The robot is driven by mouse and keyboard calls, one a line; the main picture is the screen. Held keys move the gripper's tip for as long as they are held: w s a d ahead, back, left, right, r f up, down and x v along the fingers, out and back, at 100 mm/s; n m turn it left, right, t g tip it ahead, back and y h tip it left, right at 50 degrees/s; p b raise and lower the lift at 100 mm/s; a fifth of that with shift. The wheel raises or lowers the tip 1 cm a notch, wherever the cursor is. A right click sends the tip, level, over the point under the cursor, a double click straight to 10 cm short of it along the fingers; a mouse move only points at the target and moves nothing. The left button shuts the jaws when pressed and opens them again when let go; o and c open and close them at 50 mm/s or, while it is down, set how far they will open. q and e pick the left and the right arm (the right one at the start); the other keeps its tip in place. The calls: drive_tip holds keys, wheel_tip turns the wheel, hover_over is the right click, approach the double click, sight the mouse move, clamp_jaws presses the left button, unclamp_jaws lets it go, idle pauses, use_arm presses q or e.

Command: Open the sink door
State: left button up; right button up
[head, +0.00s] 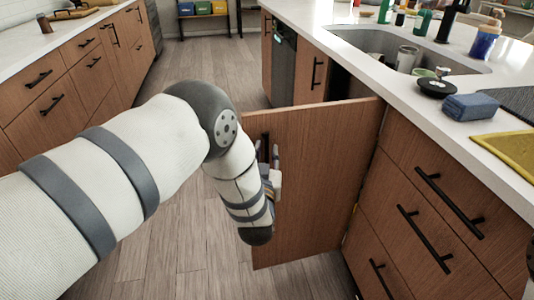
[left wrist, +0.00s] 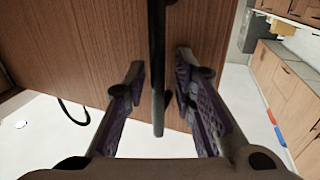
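The sink door (head: 315,190) is a brown wood panel. It stands swung out from the island, its right edge at the cabinet and its free edge to the left. Part of a dark opening (head: 342,84) shows behind it. Its black bar handle (left wrist: 158,70) runs between my left gripper's (left wrist: 160,95) two fingers in the left wrist view, with a gap on both sides. The fingers are apart and near the door face. In the head view the left gripper (head: 271,170) is beside the door's free edge, partly hidden by my wrist. My right gripper is not in view.
The island counter (head: 420,105) holds a sink (head: 385,42) with items in it, bottles, a blue sponge (head: 470,106) and a yellow cloth (head: 508,150). Drawers with black handles (head: 447,205) lie right of the door. Wood floor (head: 195,75) is clear between the cabinet rows.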

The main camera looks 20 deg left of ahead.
use_arm(q)
drive_tip(key=shift+s+d, duration=0.15)
drive_tip(key=shift+s, duration=0.2)
drive_tip(key=v, duration=1.1)
drive_tip(key=shift+s, duration=0.2)
